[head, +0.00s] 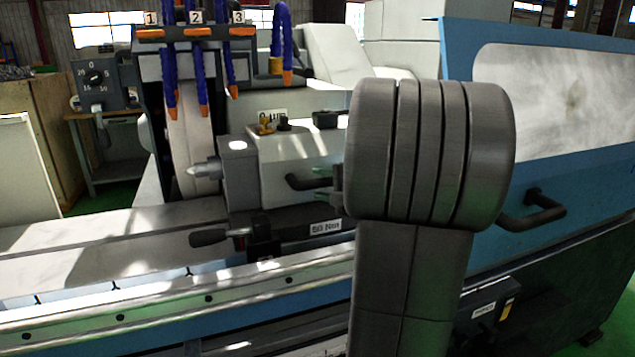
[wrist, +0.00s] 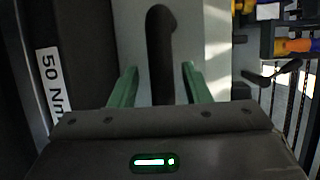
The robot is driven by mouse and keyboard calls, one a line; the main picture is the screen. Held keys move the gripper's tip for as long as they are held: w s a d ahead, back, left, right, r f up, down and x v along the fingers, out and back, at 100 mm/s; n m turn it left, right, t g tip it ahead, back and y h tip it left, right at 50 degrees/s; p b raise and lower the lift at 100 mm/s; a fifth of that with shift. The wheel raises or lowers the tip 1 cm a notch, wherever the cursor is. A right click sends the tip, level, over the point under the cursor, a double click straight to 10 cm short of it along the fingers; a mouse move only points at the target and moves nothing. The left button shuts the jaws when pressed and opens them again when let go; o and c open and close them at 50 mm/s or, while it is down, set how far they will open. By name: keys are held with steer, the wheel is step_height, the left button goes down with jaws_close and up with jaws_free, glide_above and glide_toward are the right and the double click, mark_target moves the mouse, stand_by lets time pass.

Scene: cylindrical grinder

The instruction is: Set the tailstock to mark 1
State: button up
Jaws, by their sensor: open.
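The tailstock (head: 275,160) is a light grey block with a pointed centre (head: 205,169) facing left, on the machine's long table. A dark bar handle (head: 302,183) sticks out of its front. A clamp lever (head: 212,237) with a dark grip lies low at its front left. My gripper (head: 323,184) is at the handle, its green fingers apart. In the wrist view the handle (wrist: 160,50) stands between the two open fingers of my gripper (wrist: 160,82), with gaps on both sides. No numbered mark is readable along the table.
Numbers 1, 2 and 3 label the blue coolant hoses (head: 195,55) above the grinding wheel (head: 190,135). The table (head: 110,235) is clear left of the tailstock. A blue guard (head: 565,140) stands at right. A 50 Nm label (wrist: 53,80) shows in the wrist view.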

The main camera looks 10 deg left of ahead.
steer(key=shift+x, duration=1.05)
steer(key=shift+r, duration=0.1)
jaws_close()
steer(key=b, duration=0.3)
glide_toward(259, 191)
steer(key=a, duration=0.4)
steer(key=a+r, duration=0.1)
steer(key=a, duration=0.1)
steer(key=shift+s, duration=0.15)
jaws_free()
steer(key=shift+d, duration=0.15)
